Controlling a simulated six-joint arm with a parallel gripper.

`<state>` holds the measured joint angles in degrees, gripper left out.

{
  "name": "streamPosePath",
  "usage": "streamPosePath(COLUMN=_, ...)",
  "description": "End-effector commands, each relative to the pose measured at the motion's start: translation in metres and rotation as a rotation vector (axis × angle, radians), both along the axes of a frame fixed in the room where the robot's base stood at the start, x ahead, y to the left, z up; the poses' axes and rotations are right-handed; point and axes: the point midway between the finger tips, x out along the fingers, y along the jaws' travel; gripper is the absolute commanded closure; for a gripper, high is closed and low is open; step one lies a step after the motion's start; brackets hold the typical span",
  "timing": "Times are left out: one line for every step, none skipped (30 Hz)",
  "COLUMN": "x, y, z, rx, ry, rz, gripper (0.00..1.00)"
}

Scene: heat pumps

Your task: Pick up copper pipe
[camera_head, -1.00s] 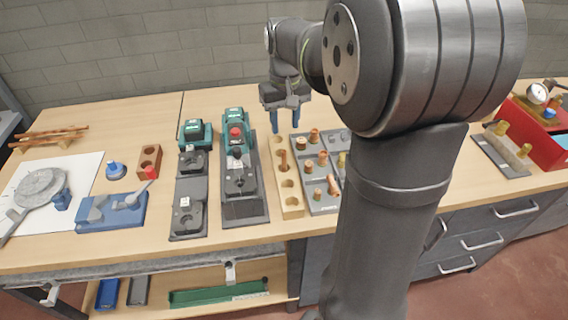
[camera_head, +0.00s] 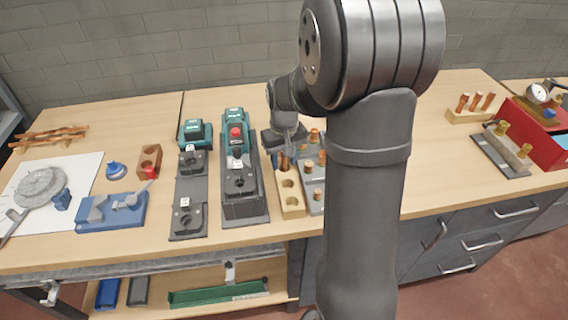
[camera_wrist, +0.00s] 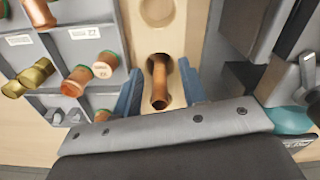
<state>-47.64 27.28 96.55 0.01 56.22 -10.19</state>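A copper pipe (camera_wrist: 159,84) stands in a hole of a light wooden rack (camera_wrist: 172,38) in the wrist view. My gripper (camera_wrist: 162,82) is open, with one blue finger on each side of the pipe and a visible gap to it. In the head view my gripper (camera_head: 287,156) is low over the back part of the rack (camera_head: 292,212), and the pipe is largely hidden by the fingers. More copper pipes lie on a wooden stand (camera_head: 50,139) at the far left.
A grey tray with copper and brass fittings (camera_wrist: 80,79) is close beside the rack. The dark fixture with a red button (camera_head: 239,183) stands on the other side. Several copper pieces stand in a wooden block (camera_head: 470,117) at right.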

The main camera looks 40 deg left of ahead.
Motion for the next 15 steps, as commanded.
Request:
streamPosePath(x=0.0001, y=0.0000, z=-0.0002, rx=0.001, ry=-0.001, rz=0.000, gripper=0.61)
streamPosePath(x=0.0001, y=0.0000, z=-0.0001, rx=0.001, ry=-0.001, rz=0.000, gripper=0.61)
streamPosePath(x=0.0002, y=0.0001, z=0.0001, rx=0.001, ry=-0.001, rz=0.000, gripper=0.61)
streamPosePath(x=0.0002, y=0.0001, z=0.0001, rx=0.001, ry=-0.001, rz=0.000, gripper=0.61)
streamPosePath(x=0.0002, y=0.0001, z=0.0002, rx=0.001, ry=-0.001, rz=0.000, gripper=0.61)
streamPosePath(x=0.0002, y=0.0001, z=0.0002, rx=0.001, ry=-0.001, rz=0.000, gripper=0.67)
streamPosePath(x=0.0002, y=0.0001, z=0.0003, rx=0.001, ry=-0.001, rz=0.000, gripper=0.73)
streamPosePath(x=0.0002, y=0.0001, z=0.0003, rx=0.001, ry=-0.001, rz=0.000, gripper=0.79)
streamPosePath(x=0.0002, y=0.0001, z=0.0003, rx=0.001, ry=-0.001, rz=0.000, gripper=0.87)
streamPosePath(x=0.0002, y=0.0001, z=0.0004, rx=0.001, ry=-0.001, rz=0.000, gripper=0.93)
streamPosePath(x=0.0002, y=0.0001, z=0.0004, rx=0.001, ry=-0.001, rz=0.000, gripper=0.99)
streamPosePath(x=0.0002, y=0.0001, z=0.0004, rx=0.001, ry=-0.001, rz=0.000, gripper=1.00)
streamPosePath(x=0.0002, y=0.0002, z=0.0005, rx=0.001, ry=-0.001, rz=0.000, gripper=1.00)
streamPosePath(x=0.0002, y=0.0002, z=0.0005, rx=0.001, ry=-0.001, rz=0.000, gripper=1.00)
streamPosePath(x=0.0002, y=0.0002, z=0.0005, rx=0.001, ry=-0.001, rz=0.000, gripper=1.00)
